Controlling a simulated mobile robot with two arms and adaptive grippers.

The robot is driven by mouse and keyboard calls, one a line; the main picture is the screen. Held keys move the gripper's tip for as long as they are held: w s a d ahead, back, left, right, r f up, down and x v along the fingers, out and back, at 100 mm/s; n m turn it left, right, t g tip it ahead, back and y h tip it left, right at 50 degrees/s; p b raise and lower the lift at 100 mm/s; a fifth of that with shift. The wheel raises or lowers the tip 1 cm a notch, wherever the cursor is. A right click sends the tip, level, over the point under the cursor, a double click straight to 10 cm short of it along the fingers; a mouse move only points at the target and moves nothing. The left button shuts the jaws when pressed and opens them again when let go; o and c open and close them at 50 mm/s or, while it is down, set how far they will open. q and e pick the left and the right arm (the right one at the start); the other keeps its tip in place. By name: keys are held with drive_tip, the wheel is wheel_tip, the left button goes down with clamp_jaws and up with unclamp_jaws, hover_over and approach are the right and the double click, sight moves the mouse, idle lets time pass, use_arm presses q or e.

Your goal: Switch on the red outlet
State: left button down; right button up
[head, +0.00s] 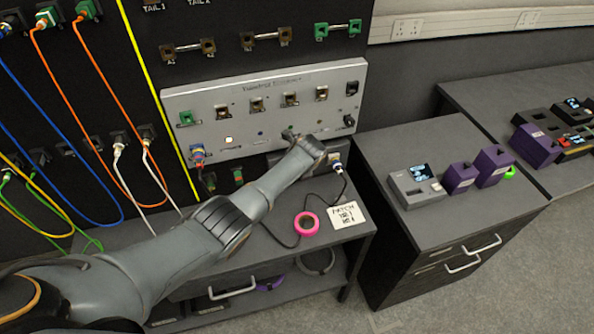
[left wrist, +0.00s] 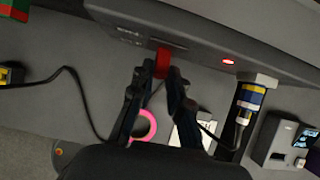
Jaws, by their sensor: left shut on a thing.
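A red part (left wrist: 162,62) sits on the lower front of a dark grey box (left wrist: 215,38) in the left wrist view. My left gripper (left wrist: 165,74) has its two dark fingers closed on this red part. A small red light (left wrist: 228,61) glows on the same box, to the right of the fingers. In the head view my left arm reaches from the lower left to the box (head: 283,162) under the silver panel, and it hides the red part and most of the box front. My right gripper is not in view.
A blue, yellow and white plug (left wrist: 249,98) with a black cable is at the box's right end. A pink tape roll (head: 306,223) and a handwritten card (head: 347,214) lie on the bench. The silver panel (head: 262,103) stands behind. Purple devices (head: 492,165) stand on the right cabinet.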

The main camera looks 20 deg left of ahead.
use_arm(q)
drive_tip(key=c, duration=1.3)
unclamp_jaws()
drive_tip(key=v, duration=1.2)
